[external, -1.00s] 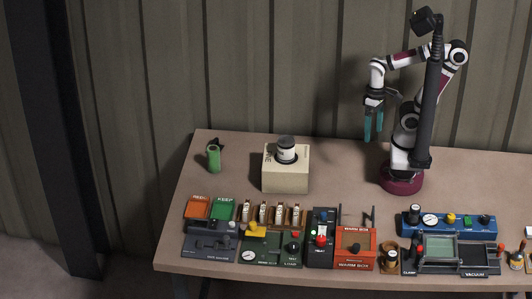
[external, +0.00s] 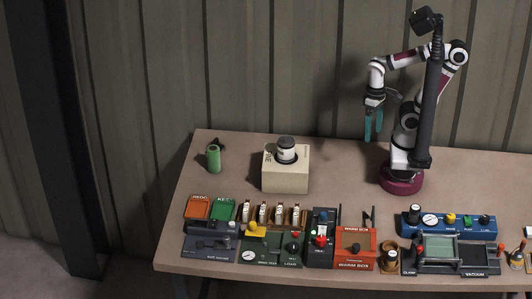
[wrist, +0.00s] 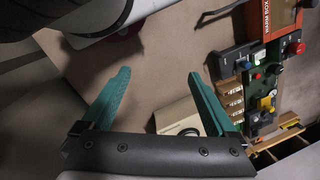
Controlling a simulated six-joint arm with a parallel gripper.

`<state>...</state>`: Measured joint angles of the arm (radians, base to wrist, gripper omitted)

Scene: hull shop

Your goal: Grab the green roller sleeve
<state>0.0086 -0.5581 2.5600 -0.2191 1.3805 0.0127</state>
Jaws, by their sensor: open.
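The green roller sleeve (external: 213,159) stands upright at the back left of the table, with a small dark thing close beside its top. It does not show in the wrist view. My gripper (external: 373,138) hangs over the back right of the table, far to the right of the sleeve, with its teal fingers pointing down. In the wrist view my gripper (wrist: 158,88) is open, with nothing between its two fingers.
A cream box (external: 286,172) with a white, dark-topped cylinder (external: 286,148) on it stands between the sleeve and my arm. Panels, switches, an orange warm box (external: 355,247) and a blue unit (external: 448,222) line the front. The back strip of table is mostly bare.

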